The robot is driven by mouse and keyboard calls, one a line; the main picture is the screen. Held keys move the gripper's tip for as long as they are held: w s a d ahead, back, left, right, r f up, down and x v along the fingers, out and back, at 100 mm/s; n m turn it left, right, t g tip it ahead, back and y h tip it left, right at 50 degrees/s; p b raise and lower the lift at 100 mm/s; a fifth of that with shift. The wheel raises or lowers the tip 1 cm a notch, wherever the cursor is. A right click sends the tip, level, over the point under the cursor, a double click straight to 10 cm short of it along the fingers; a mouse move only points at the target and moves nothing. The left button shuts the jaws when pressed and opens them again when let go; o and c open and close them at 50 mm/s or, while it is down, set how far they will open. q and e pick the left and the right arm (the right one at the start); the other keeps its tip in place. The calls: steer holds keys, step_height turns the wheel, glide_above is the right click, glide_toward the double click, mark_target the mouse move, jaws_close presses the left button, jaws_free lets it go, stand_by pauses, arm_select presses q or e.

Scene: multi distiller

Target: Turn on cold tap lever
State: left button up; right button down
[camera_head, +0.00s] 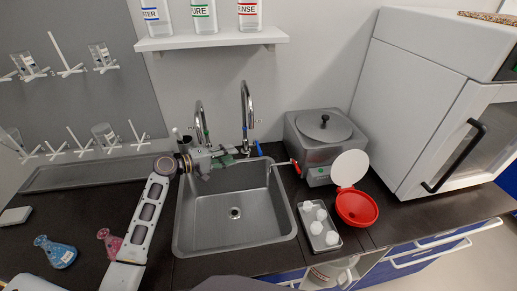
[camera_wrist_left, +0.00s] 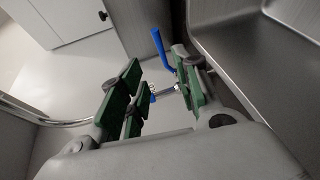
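The blue cold tap lever (camera_head: 259,148) stands at the back of the sink, right of the tall chrome tap (camera_head: 247,108). In the left wrist view the blue lever (camera_wrist_left: 160,50) shows beyond the finger gap, with a metal rod below it. My left gripper (camera_head: 228,158) is over the back left of the sink, left of the lever. In the left wrist view its green-padded fingers (camera_wrist_left: 157,88) are apart with nothing clamped between them. Whether a finger touches the lever or rod is hard to tell. My right gripper is out of view.
The steel sink (camera_head: 210,235) is empty. A second chrome tap (camera_head: 201,123) stands close behind my left gripper. A grey water bath (camera_head: 322,138) stands to the right. A tray of white bottles (camera_head: 318,228) and a red bowl (camera_head: 357,207) are right of the sink.

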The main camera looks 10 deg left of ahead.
mark_target(259, 148)
arm_select(q)
steer(key=shift+w, duration=0.1)
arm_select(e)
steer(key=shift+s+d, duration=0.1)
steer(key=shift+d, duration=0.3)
